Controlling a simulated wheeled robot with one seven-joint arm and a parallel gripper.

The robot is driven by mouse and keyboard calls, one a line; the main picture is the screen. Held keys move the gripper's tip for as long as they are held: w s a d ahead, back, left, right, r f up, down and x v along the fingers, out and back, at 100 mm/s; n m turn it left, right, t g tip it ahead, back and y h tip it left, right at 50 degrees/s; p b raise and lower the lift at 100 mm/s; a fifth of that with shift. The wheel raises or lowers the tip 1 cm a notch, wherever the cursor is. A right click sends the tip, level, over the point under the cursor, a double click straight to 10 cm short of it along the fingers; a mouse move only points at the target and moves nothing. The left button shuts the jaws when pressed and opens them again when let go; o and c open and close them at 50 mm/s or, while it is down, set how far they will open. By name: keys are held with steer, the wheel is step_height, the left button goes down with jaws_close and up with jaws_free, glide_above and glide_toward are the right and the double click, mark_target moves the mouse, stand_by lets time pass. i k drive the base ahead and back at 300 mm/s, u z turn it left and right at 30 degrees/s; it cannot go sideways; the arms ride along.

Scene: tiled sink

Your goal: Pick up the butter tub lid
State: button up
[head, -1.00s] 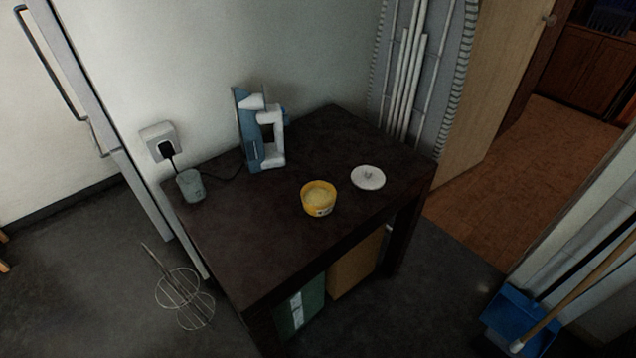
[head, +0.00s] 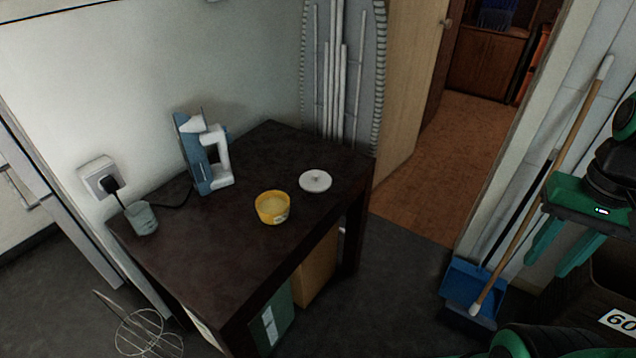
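The butter tub lid (head: 315,181) is a round white disc with a small knob. It lies flat on the dark table (head: 225,262), near the table's right edge. The yellow butter tub (head: 272,207) stands open to the left of the lid and a little nearer, apart from it. My gripper (head: 563,252) is at the right of the head view, well away from the table. Its two green fingers point down and stand apart, with nothing seen between them.
A blue and white iron (head: 206,155) stands on the table behind the tub. A grey cup (head: 141,217) is at the left corner near a wall socket (head: 100,179). A blue dustpan (head: 472,290) and a broom lean at the right. Floor between table and dustpan is clear.

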mark_target(315, 181)
steer(key=u, duration=0.1)
steer(key=i, duration=1)
steer(key=z, duration=0.1)
